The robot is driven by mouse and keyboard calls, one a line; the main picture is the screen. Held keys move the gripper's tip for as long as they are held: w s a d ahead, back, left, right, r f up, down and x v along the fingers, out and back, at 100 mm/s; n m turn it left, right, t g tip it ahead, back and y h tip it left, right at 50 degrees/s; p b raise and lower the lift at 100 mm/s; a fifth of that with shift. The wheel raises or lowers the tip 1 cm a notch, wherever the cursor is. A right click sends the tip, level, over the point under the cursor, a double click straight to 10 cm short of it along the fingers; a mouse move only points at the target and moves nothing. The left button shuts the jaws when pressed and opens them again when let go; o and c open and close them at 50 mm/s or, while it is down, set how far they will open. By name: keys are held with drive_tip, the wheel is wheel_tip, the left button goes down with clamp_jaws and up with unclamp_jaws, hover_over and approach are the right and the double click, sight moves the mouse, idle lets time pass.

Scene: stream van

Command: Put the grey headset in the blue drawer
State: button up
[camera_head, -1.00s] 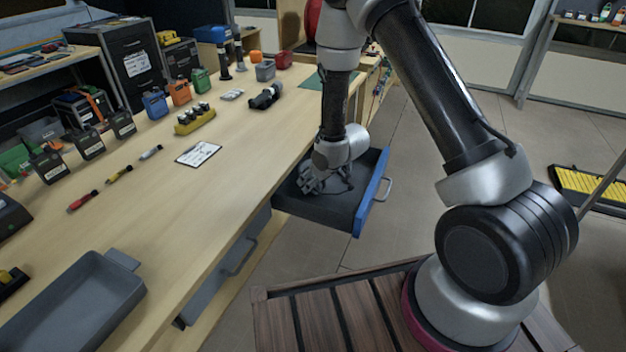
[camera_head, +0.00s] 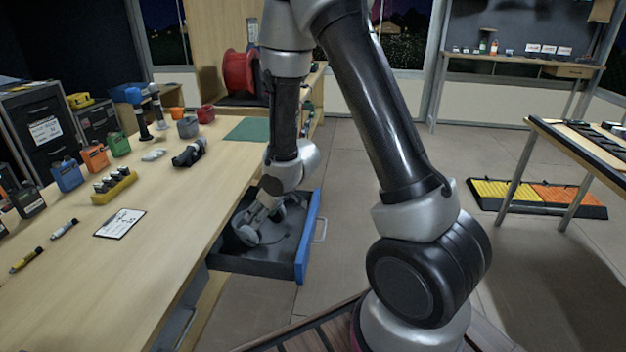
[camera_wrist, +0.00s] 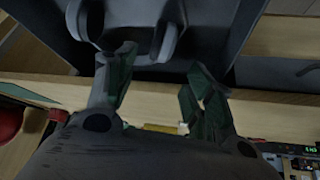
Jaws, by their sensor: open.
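The blue drawer (camera_head: 309,240) is pulled out from the workbench, with a blue front and a dark interior. The grey headset (camera_head: 247,236) lies inside it, partly hidden by my gripper (camera_head: 264,208). In the wrist view, the headset's two rounded grey parts (camera_wrist: 168,42) show against the dark drawer floor, just beyond the fingertips. My gripper (camera_wrist: 158,70) is open there, its two dark greenish fingers apart with nothing clearly between them. The gripper is over and partly within the drawer, close to the headset. I cannot tell whether a finger touches it.
The wooden bench (camera_head: 150,255) holds a clipboard (camera_head: 120,223), a yellow battery holder (camera_head: 114,186), a dark scope-like device (camera_head: 189,153) and a green mat (camera_head: 248,129). A red reel (camera_head: 239,72) stands behind. Floor right of the drawer is clear; a second table (camera_head: 580,140) stands farther right.

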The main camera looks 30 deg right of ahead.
drive_tip(key=s+d+r+m+h, duration=0.2)
drive_tip(key=s+d+r, duration=0.3)
drive_tip(key=r, duration=0.5)
drive_tip(key=s+d+r+m+h, duration=0.1)
drive_tip(key=s+d+r+m, duration=0.15)
drive_tip(key=d+r, duration=0.65)
drive_tip(key=s+d+r+m, duration=0.1)
drive_tip(key=s+r, duration=0.3)
drive_tip(key=s, duration=0.5)
drive_tip(key=s+r+g, duration=0.1)
drive_tip(key=s+r, duration=0.4)
drive_tip(key=s, duration=0.5)
drive_tip(key=shift+s+d+m, duration=0.3)
drive_tip(key=shift+d+m, duration=0.05)
drive_tip(key=shift+d, duration=0.05)
